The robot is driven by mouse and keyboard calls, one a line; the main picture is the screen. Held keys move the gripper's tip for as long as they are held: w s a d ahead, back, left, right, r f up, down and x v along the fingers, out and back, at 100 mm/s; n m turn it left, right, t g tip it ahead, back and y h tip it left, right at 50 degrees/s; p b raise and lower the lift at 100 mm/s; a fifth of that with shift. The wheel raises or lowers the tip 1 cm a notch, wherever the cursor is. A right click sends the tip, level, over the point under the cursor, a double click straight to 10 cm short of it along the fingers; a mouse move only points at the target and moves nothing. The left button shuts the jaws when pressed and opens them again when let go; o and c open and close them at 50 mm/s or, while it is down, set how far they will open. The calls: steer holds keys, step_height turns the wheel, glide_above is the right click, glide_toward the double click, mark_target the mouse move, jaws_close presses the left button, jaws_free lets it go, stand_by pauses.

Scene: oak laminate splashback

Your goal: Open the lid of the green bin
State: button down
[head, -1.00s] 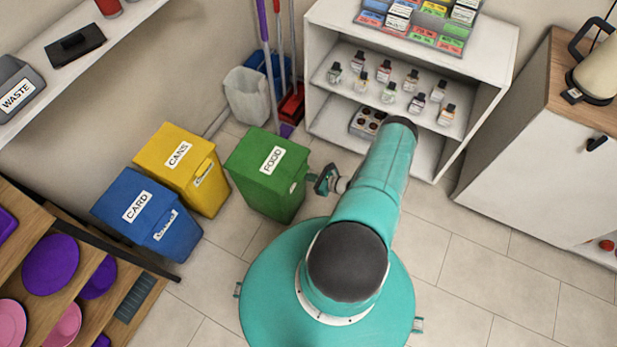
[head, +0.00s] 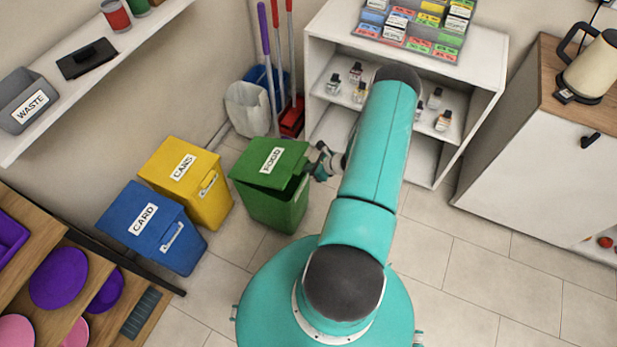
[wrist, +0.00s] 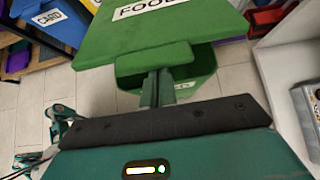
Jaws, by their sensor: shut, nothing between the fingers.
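The green bin (head: 278,208), labelled FOOD, stands on the floor left of my arm. Its lid (head: 290,158) is tilted up a little, with its front edge raised off the body and a dark gap below. In the wrist view the lid (wrist: 140,38) fills the top, with a lip at its front edge; part of the bin body (wrist: 200,75) shows below it. My gripper (head: 318,170) is at the lid's front edge. In the wrist view my gripper's fingers (wrist: 155,84) are shut and empty, reaching up under the lip. The lip hides their tips.
A yellow CANS bin (head: 205,205) and a blue CARD bin (head: 150,232) stand to the left. Mops and buckets (head: 247,107) are behind the green bin. A white shelf unit (head: 483,85) stands behind my arm. Floor at the right is clear.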

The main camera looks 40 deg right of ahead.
steer(key=w+a+r+g+h, duration=0.1)
steer(key=w+a+r+g, duration=0.2)
steer(key=r, duration=0.4)
steer(key=w+r+g+h, duration=0.1)
steer(key=w+r+g, duration=0.1)
steer(key=w+r, duration=0.45)
steer(key=w+a+r, duration=0.2)
steer(key=w+r, duration=0.1)
steer(key=w, duration=0.3)
steer(key=w+a+r, duration=0.3)
steer(key=w+r, duration=0.1)
steer(key=w, duration=0.3)
steer(key=shift+w+r, duration=0.15)
steer(key=shift+r, duration=0.05)
